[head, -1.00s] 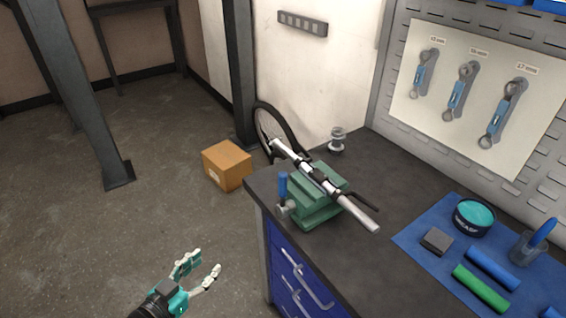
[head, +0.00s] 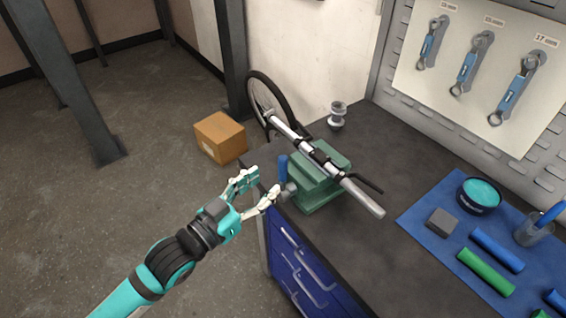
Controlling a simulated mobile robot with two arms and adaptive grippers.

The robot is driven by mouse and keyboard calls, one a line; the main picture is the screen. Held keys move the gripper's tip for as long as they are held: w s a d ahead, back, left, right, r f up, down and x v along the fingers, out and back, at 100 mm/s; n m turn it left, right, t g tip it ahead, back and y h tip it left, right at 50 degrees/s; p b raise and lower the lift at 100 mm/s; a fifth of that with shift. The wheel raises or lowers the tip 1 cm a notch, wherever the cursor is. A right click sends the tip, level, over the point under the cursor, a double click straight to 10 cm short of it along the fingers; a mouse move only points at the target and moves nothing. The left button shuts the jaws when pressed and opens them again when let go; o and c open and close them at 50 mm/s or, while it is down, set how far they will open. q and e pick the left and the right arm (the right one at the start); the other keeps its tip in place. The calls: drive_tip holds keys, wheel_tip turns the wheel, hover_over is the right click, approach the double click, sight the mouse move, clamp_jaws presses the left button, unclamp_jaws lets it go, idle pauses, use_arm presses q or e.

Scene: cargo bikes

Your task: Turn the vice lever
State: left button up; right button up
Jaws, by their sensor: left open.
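The green vice (head: 316,193) stands at the left corner of the dark workbench and clamps a silver tube (head: 351,191) with black fittings. Its lever has a blue handle (head: 283,168) that stands upright at the vice's left side, above a grey metal joint (head: 289,188). My left gripper (head: 262,185) is open, with its teal and white fingers pointing at the lever. The fingertips are close to the handle, one finger passing just below it; I cannot tell whether they touch. My right gripper is not in view.
A blue mat (head: 490,245) on the workbench (head: 377,140) holds a round tin (head: 479,195), a dark block (head: 441,222) and rolled grips. Wrenches hang on the board behind. A cardboard box (head: 220,138) and a wheel (head: 266,103) are beyond the bench. Blue drawers (head: 305,268) are below.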

sight(280, 172)
use_arm(q)
drive_tip(key=p+x, duration=0.1)
drive_tip(key=x, duration=0.6)
drive_tip(key=shift+w+d, duration=0.1)
drive_tip(key=shift+d, duration=0.05)
clamp_jaws()
drive_tip(key=shift+d+f, duration=0.1)
drive_tip(key=shift+f, duration=0.05)
